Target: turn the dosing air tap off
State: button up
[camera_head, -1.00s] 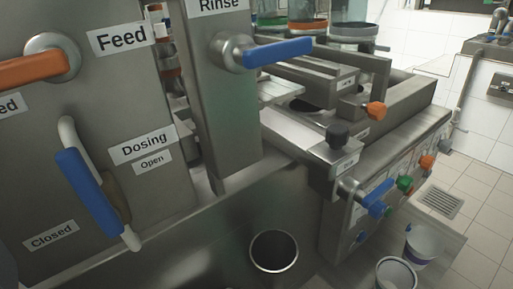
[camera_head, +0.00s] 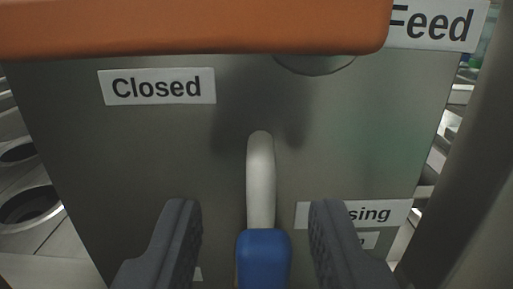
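The dosing tap handle has a blue grip (camera_head: 263,258) and a rounded white end (camera_head: 260,175). It stands near upright in the lower middle of the view, in front of a grey metal panel. My gripper (camera_head: 256,215) is open, with one dark finger on each side of the handle and a visible gap to both. The white end reaches up beyond the fingertips. The Dosing label (camera_head: 385,213) is partly hidden by the right finger, and so is the smaller label below it. The lower part of the handle is cut off by the frame edge.
An orange handle (camera_head: 190,25) crosses the top of the view, close to the camera, beside the Feed label (camera_head: 438,22). A Closed label (camera_head: 157,87) is at upper left on the panel (camera_head: 110,150). A grey post (camera_head: 465,180) stands close on the right.

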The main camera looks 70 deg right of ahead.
jog(key=shift+x, duration=1.2)
grip_shut()
jog(key=shift+r, duration=0.1)
jog(key=shift+p, duration=0.55)
